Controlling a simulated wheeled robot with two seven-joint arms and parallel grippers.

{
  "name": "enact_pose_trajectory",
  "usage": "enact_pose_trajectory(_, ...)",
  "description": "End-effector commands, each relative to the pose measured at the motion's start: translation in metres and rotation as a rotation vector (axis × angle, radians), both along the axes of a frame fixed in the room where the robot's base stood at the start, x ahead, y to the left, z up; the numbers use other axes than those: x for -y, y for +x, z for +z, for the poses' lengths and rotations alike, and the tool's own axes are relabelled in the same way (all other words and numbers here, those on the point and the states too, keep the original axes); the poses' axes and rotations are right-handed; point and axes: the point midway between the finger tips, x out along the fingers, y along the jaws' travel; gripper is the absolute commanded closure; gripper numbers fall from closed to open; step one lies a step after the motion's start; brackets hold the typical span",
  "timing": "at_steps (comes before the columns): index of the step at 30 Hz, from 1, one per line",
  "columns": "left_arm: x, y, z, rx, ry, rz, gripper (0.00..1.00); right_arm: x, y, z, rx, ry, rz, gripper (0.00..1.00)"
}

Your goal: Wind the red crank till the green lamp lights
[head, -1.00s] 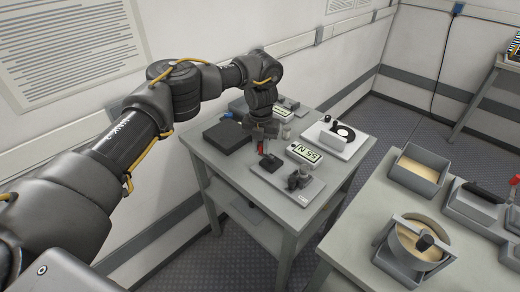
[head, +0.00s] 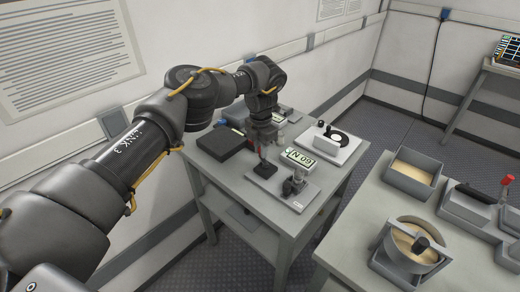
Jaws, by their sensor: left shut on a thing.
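My left gripper (head: 262,146) is over the grey side table, low above a tester with a flat grey base plate (head: 275,192). It is shut on the red crank (head: 250,145), of which only a small red part shows beside the fingers. The fingers and arm hide most of the crank. A display (head: 300,159) behind the plate, upside down to me, seems to read 60 N. A small dark block (head: 265,169) and a dark clamp-like post (head: 294,184) stand on the plate. I cannot make out a lit green lamp. My right gripper is not in view.
A black box (head: 221,143) sits left of the gripper. The nearer table holds a tray (head: 414,173), a round drum (head: 412,242) and a device with a red-tipped lever (head: 508,181).

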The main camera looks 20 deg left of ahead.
Motion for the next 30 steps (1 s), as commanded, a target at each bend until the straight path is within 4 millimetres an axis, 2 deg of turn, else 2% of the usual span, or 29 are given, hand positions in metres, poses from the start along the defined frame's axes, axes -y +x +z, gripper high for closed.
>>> enact_pose_trajectory(15,0.001,-0.0004,-0.0009,-0.003,-0.001,-0.018,1.0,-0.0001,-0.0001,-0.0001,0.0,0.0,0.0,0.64)
enact_pose_trajectory(16,0.001,-0.0004,-0.0009,-0.003,-0.001,-0.018,0.77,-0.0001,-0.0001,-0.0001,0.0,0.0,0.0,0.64)
enact_pose_trajectory(20,0.0009,-0.0002,-0.0007,-0.003,-0.001,-0.017,0.6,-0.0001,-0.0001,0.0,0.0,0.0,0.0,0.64)
enact_pose_trajectory(30,0.0006,0.0006,0.0028,0.001,-0.001,-0.016,0.59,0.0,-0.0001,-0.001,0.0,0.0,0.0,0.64)
